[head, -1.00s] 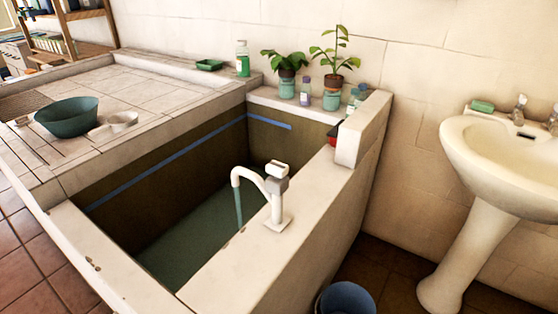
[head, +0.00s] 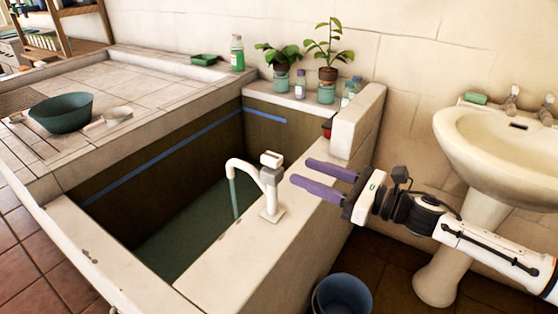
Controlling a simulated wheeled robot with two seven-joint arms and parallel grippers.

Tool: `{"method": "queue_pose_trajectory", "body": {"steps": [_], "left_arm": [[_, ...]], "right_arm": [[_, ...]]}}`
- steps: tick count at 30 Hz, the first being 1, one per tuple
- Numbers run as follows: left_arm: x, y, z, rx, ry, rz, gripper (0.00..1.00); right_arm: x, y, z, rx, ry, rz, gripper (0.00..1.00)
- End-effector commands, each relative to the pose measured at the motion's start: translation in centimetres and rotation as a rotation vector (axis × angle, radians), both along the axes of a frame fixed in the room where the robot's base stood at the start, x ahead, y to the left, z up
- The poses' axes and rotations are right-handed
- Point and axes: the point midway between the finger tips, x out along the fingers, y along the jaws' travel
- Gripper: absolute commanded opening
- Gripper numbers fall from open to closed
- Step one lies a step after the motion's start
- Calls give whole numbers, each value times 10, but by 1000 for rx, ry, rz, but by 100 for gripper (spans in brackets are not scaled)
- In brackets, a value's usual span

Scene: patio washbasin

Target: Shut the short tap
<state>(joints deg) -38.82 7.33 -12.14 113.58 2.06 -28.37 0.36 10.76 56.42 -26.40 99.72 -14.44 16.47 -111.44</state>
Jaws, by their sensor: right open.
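The short white tap (head: 268,190) stands upright on the near wall of the washbasin (head: 215,268). Its curved spout points left over the basin, and a stream of water (head: 236,198) runs from it into the greenish water (head: 190,232) below. A small block-shaped handle (head: 271,159) sits on top of the tap. My right gripper (head: 308,177) comes in from the right with its two purple fingers apart and empty. Its fingertips point left, a little to the right of the tap, apart from it in the picture. My left gripper is out of view.
A raised wall block (head: 357,122) stands behind my right gripper. Potted plants (head: 327,72) and bottles (head: 300,85) line the back ledge. A white pedestal sink (head: 490,150) is at the right, a blue bucket (head: 342,296) on the floor. A green bowl (head: 62,112) sits at the left.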

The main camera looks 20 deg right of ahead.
Motion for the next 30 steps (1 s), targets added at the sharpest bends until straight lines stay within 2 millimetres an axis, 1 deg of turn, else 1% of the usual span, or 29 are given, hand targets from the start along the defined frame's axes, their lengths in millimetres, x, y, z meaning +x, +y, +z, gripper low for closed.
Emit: {"method": "queue_pose_trajectory", "body": {"steps": [1, 6, 12, 15, 20, 27, 29, 30], "left_arm": [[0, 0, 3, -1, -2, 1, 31], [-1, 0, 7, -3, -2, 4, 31], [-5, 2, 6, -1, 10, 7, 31], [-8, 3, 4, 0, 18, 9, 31], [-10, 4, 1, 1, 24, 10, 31], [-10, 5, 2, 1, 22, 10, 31], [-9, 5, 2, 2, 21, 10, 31], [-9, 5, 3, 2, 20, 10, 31]], "right_arm": [[7, 5, 4, 0, -4, -1, 44], [29, 23, 4, 2, -3, 0, 44], [53, 41, 3, 4, 0, -2, 44], [61, 47, 1, 4, 2, -2, 44], [67, 52, 0, 2, 3, -2, 44], [67, 53, 0, 3, 3, -2, 44], [67, 52, 0, 3, 3, -2, 35], [67, 53, 0, 3, 3, -2, 29]]}}
